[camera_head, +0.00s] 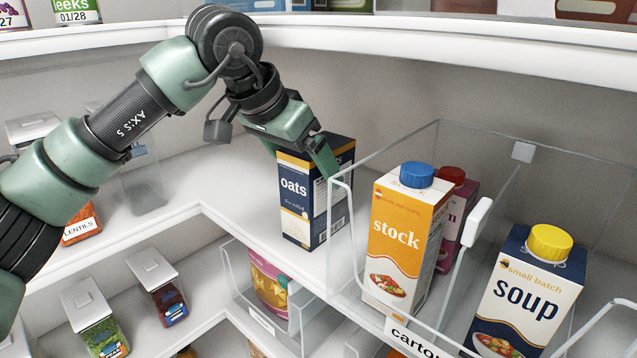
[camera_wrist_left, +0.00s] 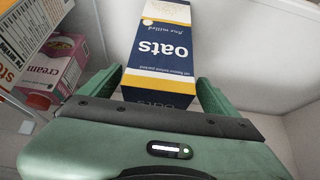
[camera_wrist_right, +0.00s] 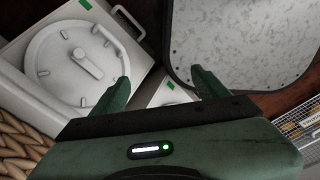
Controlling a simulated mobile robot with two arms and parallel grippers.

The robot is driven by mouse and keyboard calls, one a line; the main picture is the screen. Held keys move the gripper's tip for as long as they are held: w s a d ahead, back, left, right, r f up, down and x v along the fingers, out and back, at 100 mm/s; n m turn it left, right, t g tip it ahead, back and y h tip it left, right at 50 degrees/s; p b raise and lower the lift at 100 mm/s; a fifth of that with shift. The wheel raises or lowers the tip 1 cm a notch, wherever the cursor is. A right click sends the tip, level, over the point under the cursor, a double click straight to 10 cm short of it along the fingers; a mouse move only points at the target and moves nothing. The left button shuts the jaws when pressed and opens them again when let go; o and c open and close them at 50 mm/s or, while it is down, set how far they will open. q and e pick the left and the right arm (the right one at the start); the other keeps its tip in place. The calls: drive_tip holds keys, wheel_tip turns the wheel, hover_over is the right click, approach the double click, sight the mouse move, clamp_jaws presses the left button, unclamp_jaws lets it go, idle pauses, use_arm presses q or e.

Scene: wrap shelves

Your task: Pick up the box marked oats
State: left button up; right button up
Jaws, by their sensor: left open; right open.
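The oats box (camera_head: 297,200) is dark blue, white and gold and stands upright on the middle shelf at the corner, left of the clear carton bin. My left gripper (camera_head: 305,155) is at the top of the box and reaches in from above left. In the left wrist view the oats box (camera_wrist_left: 160,50) lies between the two open fingers of my left gripper (camera_wrist_left: 158,95), with its top end nearest me. I cannot tell whether the fingers touch it. My right gripper (camera_wrist_right: 160,85) is open and empty, away from the shelves.
A clear bin (camera_head: 345,225) right of the box holds an orange stock carton (camera_head: 398,235), a pink carton (camera_head: 455,210) and a soup carton (camera_head: 525,295). The shelf left of the box is partly clear.

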use_arm(q)
drive_tip(key=shift+p+x, duration=0.3)
drive_tip(key=shift+x, duration=1.2)
drive_tip(key=shift+d+r, duration=0.1)
drive_tip(key=shift+d, duration=0.05)
clamp_jaws()
